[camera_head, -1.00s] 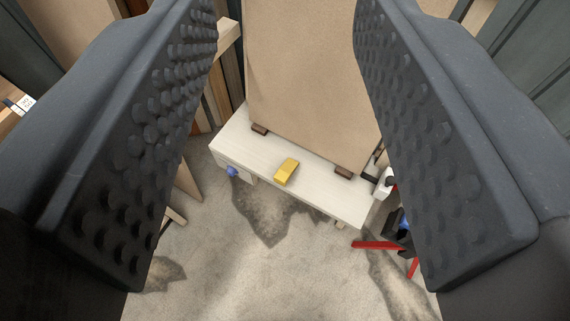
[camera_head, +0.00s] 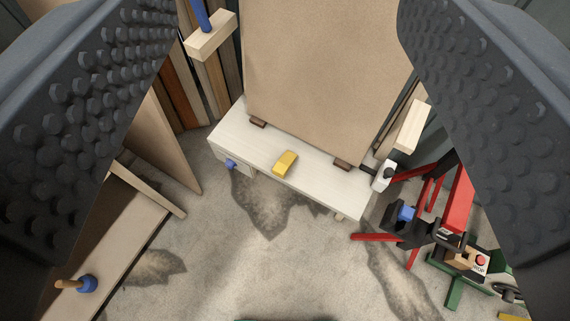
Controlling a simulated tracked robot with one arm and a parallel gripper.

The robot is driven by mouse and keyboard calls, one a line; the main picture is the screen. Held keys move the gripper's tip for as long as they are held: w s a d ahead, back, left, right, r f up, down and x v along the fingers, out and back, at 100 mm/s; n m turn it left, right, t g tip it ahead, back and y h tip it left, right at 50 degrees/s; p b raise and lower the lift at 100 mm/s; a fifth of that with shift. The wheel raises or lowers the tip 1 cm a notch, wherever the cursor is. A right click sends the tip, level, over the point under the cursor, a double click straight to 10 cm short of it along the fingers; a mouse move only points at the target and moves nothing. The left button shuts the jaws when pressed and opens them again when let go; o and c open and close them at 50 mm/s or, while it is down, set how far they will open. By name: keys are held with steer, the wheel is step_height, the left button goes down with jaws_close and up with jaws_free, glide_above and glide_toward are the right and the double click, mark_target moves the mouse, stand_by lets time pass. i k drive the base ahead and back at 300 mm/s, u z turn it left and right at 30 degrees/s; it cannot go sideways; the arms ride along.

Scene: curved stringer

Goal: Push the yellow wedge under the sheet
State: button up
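The yellow wedge (camera_head: 285,162) lies on the front part of a white bench top (camera_head: 240,137). The brown sheet (camera_head: 318,75) stands behind it, its lower edge raised on two small dark brown blocks, left (camera_head: 258,122) and right (camera_head: 342,163). The wedge is in front of the sheet's lower edge, between the two blocks, and apart from it. My gripper (camera_head: 285,120) is wide open, its dark studded fingers at the left and right of the picture. Nothing is between the fingers, and the wedge is well beyond them.
A red stand (camera_head: 455,205) with black and blue parts is right of the bench. A white clamp-like part (camera_head: 384,176) is at the bench's right end. Boards (camera_head: 190,90) lean at back left. A low wooden box (camera_head: 120,230) is at lower left. The floor (camera_head: 260,270) in front is clear.

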mark_target(281, 169)
steer(key=u, duration=2.2)
steer(key=k, duration=0.95)
steer(key=z, duration=1.9)
steer(key=i, duration=1)
